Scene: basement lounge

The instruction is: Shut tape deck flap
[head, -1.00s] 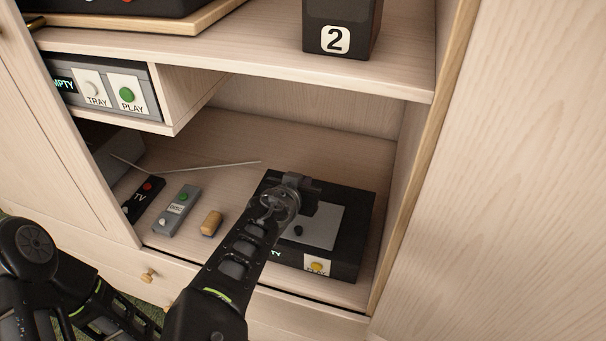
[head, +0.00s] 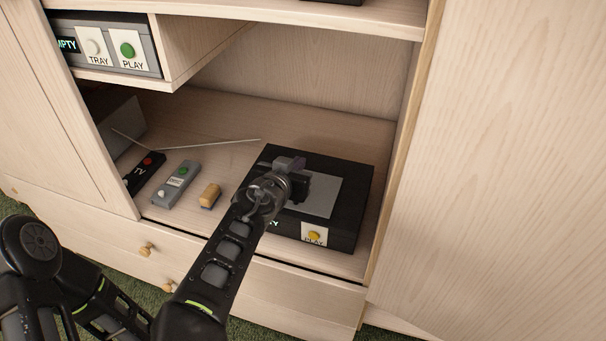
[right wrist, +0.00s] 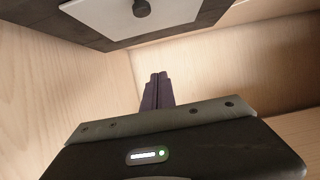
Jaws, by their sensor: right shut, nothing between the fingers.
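The tape deck (head: 345,224) is a black box on the lower shelf, with a yellow PLAY button (head: 314,236) on its front. Its flap (head: 322,199) is a light grey panel on the top. The right wrist view shows the flap (right wrist: 125,14) with a dark round knob (right wrist: 141,8); the head view hides the knob behind my right arm. I cannot tell whether the flap is raised or flush. My right gripper (head: 303,176) is over the deck near the flap. Its fingers (right wrist: 158,82) are together and empty. My left gripper is out of view.
Left of the deck lie a tan block (head: 209,195), a grey remote (head: 176,184) and a black TV remote (head: 144,173). A thin rod (head: 205,146) lies behind them. The cabinet's side wall (head: 395,165) is close to the deck's right.

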